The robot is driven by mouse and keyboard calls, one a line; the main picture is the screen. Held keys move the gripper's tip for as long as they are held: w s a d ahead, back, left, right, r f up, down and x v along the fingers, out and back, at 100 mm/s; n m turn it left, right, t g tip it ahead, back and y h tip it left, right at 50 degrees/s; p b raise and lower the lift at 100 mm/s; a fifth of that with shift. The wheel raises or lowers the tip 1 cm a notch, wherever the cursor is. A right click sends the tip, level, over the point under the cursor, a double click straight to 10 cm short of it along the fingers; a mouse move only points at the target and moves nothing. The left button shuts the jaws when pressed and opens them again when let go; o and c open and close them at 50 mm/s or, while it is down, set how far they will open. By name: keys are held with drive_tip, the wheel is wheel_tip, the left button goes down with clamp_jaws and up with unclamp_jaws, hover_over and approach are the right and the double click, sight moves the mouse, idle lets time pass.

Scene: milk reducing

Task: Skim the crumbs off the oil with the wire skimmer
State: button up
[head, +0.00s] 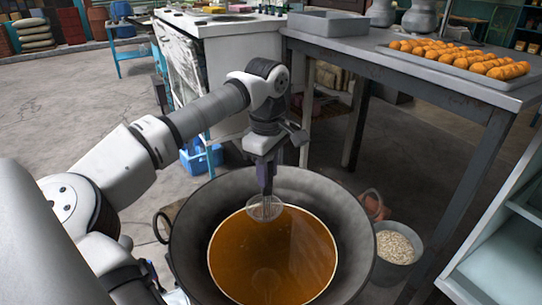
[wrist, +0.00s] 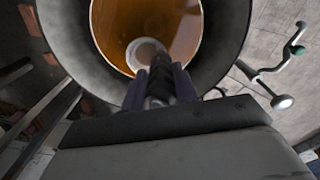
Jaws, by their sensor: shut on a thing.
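A large dark wok-like pan (head: 190,225) holds amber oil (head: 270,255); it also shows in the wrist view (wrist: 65,30). My gripper (head: 266,185) is above the far side of the pan, pointing down, shut on the wire skimmer (head: 265,209). The skimmer's round pale head is at the far edge of the oil; I cannot tell how deep it sits. The skimmer head also shows beyond the fingers in the wrist view (wrist: 146,52). Its handle is mostly hidden by my gripper. No crumbs can be made out clearly on the oil.
A grey metal table (head: 400,60) stands behind right, with a tray (head: 455,72) of browned fried pieces and an empty grey tray (head: 328,23). A bucket of pale bits (head: 394,246) stands on the floor right of the pan. A white shelf (head: 500,235) is at far right.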

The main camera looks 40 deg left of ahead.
drive_tip(key=shift+w+a+f, duration=0.15)
drive_tip(key=shift+w, duration=0.1)
wheel_tip(320, 180, down, 20)
drive_tip(key=b, duration=1.7)
drive_tip(key=shift+s+a+p, duration=1.5)
drive_tip(key=shift+s+a, duration=0.4)
drive_tip(key=shift+a, duration=1.1)
wheel_tip(320, 180, up, 7)
drive_tip(key=p, duration=0.5)
